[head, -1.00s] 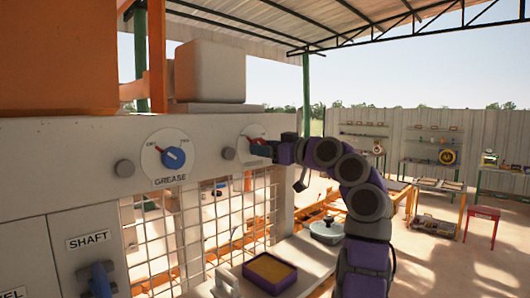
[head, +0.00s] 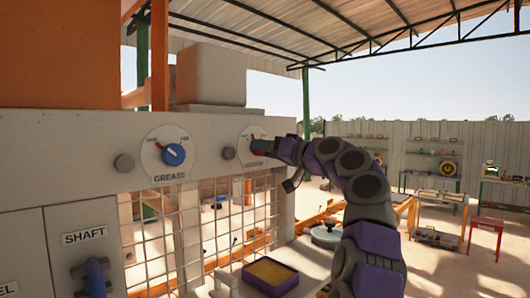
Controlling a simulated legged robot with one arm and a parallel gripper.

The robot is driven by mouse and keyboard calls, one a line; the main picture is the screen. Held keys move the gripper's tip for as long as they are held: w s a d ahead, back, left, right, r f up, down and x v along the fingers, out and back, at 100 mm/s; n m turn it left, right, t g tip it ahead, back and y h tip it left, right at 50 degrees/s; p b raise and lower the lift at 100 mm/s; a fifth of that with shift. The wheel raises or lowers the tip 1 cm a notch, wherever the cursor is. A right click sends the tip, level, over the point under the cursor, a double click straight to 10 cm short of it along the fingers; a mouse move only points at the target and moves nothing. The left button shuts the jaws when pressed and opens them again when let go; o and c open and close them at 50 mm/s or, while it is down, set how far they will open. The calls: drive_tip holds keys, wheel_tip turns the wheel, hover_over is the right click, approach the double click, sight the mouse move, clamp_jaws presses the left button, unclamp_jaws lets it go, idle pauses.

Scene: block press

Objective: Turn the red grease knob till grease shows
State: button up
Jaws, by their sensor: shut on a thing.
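The right dial (head: 246,135) on the grey machine panel has a small red knob (head: 260,153), mostly hidden by my gripper. My gripper (head: 264,147) is shut on this red knob, with the arm reaching in from the right. A thin red mark shows above the fingers on the dial face. The dial's label is hidden behind my gripper. The left dial, labelled GREASE, has a blue knob (head: 174,154) with a red pointer toward the upper left. I cannot make out any grease at the right dial.
Round grey buttons (head: 124,163) sit beside the dials. Below are a wire mesh guard (head: 152,235) and a SHAFT lever (head: 92,277). A purple tray (head: 270,287) with tan contents and a lidded pot (head: 325,237) stand on the bench. A red stool (head: 487,225) is far right.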

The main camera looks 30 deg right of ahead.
drive_tip(key=m+p, duration=0.4)
drive_tip(key=m, duration=0.2)
drive_tip(key=m+t+h+p, duration=0.1)
drive_tip(key=m+p, duration=0.3)
drive_tip(key=m, duration=0.3)
drive_tip(key=shift+a+f+h, duration=0.1)
drive_tip(key=shift+a+h, duration=0.1)
drive_tip(key=shift+h, duration=0.1)
drive_tip(key=shift+f+m, duration=0.1)
drive_tip(key=shift+m, duration=0.2)
drive_tip(key=o, duration=1)
drive_tip(key=shift+d, duration=0.35)
